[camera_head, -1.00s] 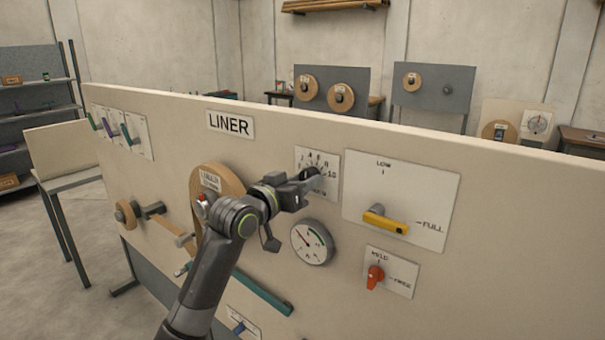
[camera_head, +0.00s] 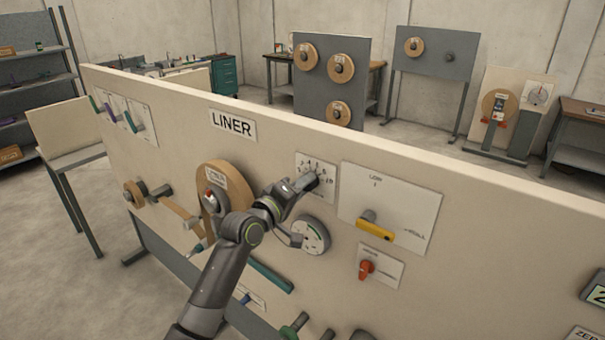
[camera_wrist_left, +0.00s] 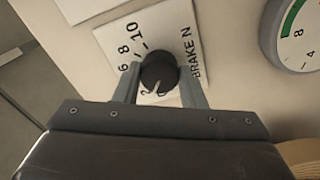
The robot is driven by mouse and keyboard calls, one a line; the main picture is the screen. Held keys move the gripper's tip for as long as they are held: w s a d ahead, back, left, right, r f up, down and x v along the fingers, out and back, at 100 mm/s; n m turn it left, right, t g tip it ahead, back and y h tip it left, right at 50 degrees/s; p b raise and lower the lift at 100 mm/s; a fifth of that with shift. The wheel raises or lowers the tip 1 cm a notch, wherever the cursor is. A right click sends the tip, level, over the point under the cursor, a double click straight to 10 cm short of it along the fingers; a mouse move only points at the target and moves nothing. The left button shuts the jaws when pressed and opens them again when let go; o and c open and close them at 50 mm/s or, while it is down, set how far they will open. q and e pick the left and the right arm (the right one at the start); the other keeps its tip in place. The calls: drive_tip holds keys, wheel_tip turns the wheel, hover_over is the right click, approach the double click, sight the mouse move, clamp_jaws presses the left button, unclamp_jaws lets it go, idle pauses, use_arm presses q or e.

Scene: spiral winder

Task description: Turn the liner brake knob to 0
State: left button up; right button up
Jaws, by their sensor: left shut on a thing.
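The liner brake knob (camera_wrist_left: 158,70) is a round black knob on a white numbered plate (camera_wrist_left: 182,25) reading "BRAKE N" along one edge. A small pale mark on the knob is at its lower side in the left wrist view, near the low figures; the exact setting is hard to read. My left gripper (camera_wrist_left: 160,85) is shut on the knob, with one finger on each side of it. In the head view my left gripper (camera_head: 305,183) covers the knob and part of its plate (camera_head: 328,165), below and right of the LINER sign (camera_head: 233,124). My right gripper is not in view.
A round gauge (camera_head: 313,236) lies just below my gripper. To the right are a yellow lever (camera_head: 375,231) and a red knob (camera_head: 367,268). A wooden roll (camera_head: 222,180) is to the left. A teal bar (camera_head: 270,277) lies below.

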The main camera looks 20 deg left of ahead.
use_arm(q)
drive_tip(key=shift+n+p, duration=0.75)
drive_tip(key=shift+n, duration=1.55)
drive_tip(key=o, duration=1)
drive_tip(key=shift+s, duration=0.1)
drive_tip(key=b+v, duration=0.3)
drive_tip(key=v, duration=1.4)
drive_tip(key=shift+b, duration=0.3)
drive_tip(key=shift+s+a, duration=0.1)
